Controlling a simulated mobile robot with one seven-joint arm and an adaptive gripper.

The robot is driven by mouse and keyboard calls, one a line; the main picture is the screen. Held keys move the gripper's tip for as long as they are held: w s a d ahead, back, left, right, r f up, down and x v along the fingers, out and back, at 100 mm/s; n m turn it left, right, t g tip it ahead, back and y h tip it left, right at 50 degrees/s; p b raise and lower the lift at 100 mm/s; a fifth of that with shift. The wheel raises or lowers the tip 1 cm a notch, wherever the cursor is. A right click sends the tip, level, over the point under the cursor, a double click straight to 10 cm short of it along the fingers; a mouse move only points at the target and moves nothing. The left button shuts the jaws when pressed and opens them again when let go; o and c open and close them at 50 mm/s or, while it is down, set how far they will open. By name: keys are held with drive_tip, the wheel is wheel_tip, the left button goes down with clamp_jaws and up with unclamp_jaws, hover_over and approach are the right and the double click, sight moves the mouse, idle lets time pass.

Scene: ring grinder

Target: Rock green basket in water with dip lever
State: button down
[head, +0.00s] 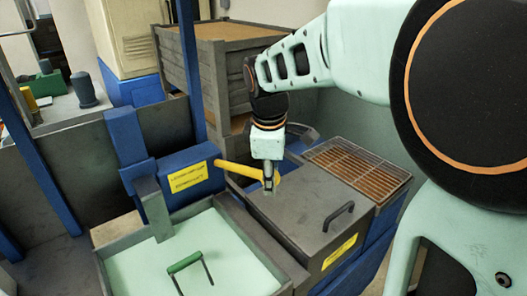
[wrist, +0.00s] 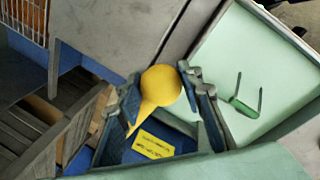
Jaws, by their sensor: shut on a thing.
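The yellow dip lever (head: 238,171) sticks out to the right from a blue housing (head: 185,172) with a yellow label. My gripper (head: 268,180) is at the lever's right end. In the wrist view my gripper (wrist: 160,78) has its fingers on both sides of the yellow round end of the lever (wrist: 161,86), shut on it. The green basket shows only as a green handle (head: 185,262) with two thin uprights above the pale green water (head: 215,250) in the tank. The handle also shows in the wrist view (wrist: 241,107). The basket's body is hidden.
A grey lid (head: 305,205) with a black handle lies right of the tank, below my gripper. A brown grate (head: 358,165) is behind it at the right. Stacked grey crates (head: 225,75) stand at the back. A blue post rises behind the housing.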

drive_tip(key=w+a+r+p, duration=0.1)
drive_tip(key=r+p, duration=0.1)
drive_tip(key=w+a+r+p, duration=0.1)
drive_tip(key=r+p, duration=0.1)
drive_tip(key=r, duration=0.1)
drive_tip(key=w+a+r+p, duration=0.1)
drive_tip(key=w+r, duration=0.1)
drive_tip(key=r, duration=0.1)
drive_tip(key=shift+r+p, duration=0.1)
drive_tip(key=shift+p, duration=0.3)
drive_tip(key=shift+w, duration=0.1)
drive_tip(key=c, duration=1.7)
unclamp_jaws()
drive_tip(key=shift+c, duration=0.2)
drive_tip(key=o, duration=0.4)
drive_tip(key=shift+a, duration=0.15)
drive_tip(key=shift+o, duration=0.2)
drive_tip(key=shift+d, duration=0.2)
drive_tip(key=v, duration=1.2)
drive_tip(key=shift+c, duration=0.3)
